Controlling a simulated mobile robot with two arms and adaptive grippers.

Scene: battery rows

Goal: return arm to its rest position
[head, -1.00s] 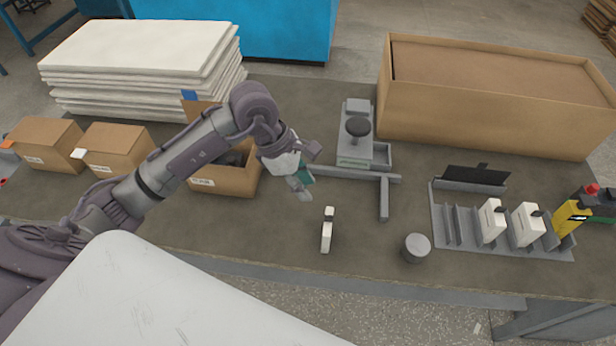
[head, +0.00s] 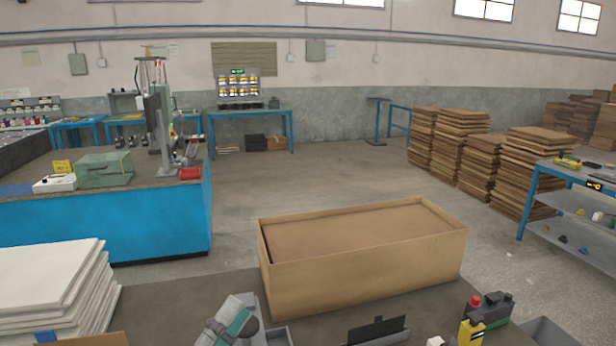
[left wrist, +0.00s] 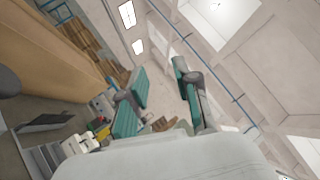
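My left gripper (head: 232,322) shows at the bottom edge of the head view, grey with teal pads, raised in front of the workbench (head: 190,290). Most of its arm is out of the picture. In the left wrist view its two teal-padded fingers (left wrist: 162,88) stand apart with nothing between them, and the wall and ceiling show behind. My right gripper is in neither view.
A big open cardboard box (head: 365,272) stands on the bench, right of the gripper. White boards (head: 48,285) are stacked at the left. A dark panel (head: 376,331) and a yellow battery (head: 470,335) are at the lower right. Open floor (head: 300,180) lies beyond.

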